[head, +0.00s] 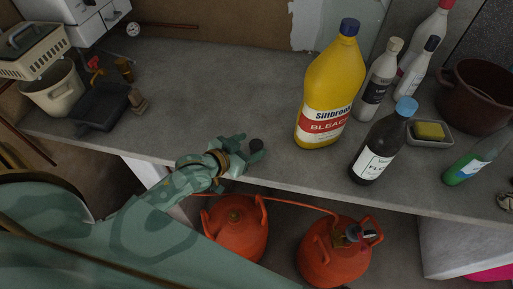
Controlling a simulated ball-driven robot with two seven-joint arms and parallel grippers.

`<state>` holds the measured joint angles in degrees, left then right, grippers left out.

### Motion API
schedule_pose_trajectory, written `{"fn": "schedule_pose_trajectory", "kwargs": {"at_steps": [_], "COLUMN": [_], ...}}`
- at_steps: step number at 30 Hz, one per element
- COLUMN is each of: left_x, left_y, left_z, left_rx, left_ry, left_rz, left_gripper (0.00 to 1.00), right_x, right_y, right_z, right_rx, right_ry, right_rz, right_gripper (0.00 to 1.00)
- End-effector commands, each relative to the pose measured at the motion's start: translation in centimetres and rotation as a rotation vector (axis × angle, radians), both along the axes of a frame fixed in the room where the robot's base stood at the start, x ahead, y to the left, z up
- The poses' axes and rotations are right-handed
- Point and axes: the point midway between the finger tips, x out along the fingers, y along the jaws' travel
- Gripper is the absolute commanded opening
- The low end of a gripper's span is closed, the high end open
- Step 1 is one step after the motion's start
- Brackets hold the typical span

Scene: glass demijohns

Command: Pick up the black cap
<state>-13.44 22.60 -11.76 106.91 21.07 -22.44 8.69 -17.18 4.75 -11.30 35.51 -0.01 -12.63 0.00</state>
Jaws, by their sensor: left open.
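The black cap (256,145) is a small dark round piece on the grey counter, near its front edge, left of the yellow bleach bottle. My left gripper (245,153) reaches in from the lower left, green with a brown band at the wrist. It is open, with its fingers close to the cap, one on the far side and one on the near side. I cannot tell whether the fingers touch the cap. My right gripper is not in view.
A yellow bleach bottle (331,90) and a dark bottle with a blue cap (379,145) stand to the right. A sponge dish (430,134) and brown pot (474,98) are beyond. Orange gas cylinders (335,255) sit below the counter (215,85), whose middle is clear.

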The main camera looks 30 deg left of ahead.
Motion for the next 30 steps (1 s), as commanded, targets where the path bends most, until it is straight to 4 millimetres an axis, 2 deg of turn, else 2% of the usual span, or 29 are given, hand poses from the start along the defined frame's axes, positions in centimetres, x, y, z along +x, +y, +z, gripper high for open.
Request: {"fn": "schedule_pose_trajectory", "kwargs": {"at_steps": [10,18,19,24,30], "left_x": [4.0,4.4,4.4,4.4,4.4], "left_y": [-1.6,-1.7,-1.7,-1.7,-1.7], "left_z": [-2.3,-2.3,-2.3,-2.3,-2.3], "left_rx": [0.002,0.002,0.002,0.002,0.002], "left_ry": [0.001,0.001,0.001,0.001,0.001], "left_rz": [0.001,0.001,0.001,0.001,0.001], "left_gripper": [0.62,0.62,0.60,0.13,0.09], "right_x": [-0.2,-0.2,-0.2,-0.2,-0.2], "right_y": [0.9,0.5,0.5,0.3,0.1], "right_z": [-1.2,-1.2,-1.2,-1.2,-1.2], "right_rx": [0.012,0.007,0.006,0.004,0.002], "right_ry": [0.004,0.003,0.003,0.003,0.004], "right_rz": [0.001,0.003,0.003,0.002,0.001], "right_gripper": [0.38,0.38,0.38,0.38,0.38]}}
